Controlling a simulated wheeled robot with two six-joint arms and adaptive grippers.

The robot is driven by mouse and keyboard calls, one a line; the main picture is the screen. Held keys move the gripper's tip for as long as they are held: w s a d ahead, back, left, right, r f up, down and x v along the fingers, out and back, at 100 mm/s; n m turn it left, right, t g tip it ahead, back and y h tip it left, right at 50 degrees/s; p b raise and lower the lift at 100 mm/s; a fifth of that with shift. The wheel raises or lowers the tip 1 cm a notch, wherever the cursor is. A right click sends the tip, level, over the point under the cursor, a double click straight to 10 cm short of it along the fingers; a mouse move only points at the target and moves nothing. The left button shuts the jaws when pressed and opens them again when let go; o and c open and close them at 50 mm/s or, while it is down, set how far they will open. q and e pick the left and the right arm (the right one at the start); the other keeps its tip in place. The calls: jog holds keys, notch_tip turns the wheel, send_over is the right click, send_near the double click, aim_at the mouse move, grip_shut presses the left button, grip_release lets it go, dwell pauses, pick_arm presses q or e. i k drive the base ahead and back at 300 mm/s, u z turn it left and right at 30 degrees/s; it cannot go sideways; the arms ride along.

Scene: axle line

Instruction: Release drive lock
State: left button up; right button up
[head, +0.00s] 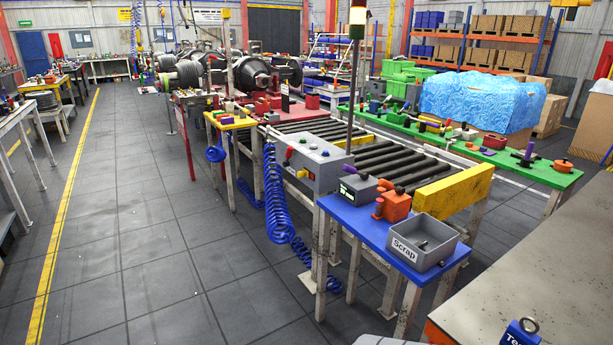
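No part labelled as a drive lock can be made out in the head view. A grey control box (312,165) with several small buttons and a red-and-yellow control stands at the near end of the roller conveyor (375,158). A large dark axle assembly (258,75) rests on the red stand (190,98) farther back. Neither of my grippers is in view.
A blue table (372,220) with a grey Scrap bin (422,241) stands in front of the conveyor. A coiled blue hose (277,200) hangs to the floor. A metal-topped table (560,240) fills the lower right. The tiled floor (130,230) at left is clear.

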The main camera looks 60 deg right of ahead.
aim_at(304, 172)
jog(key=z, duration=1.9)
jog(key=i, duration=0.95)
jog(key=u, duration=1.25)
jog(key=i, duration=2.15)
jog(key=z, duration=1.05)
jog(key=i, duration=0.65)
jog(key=z, duration=0.5)
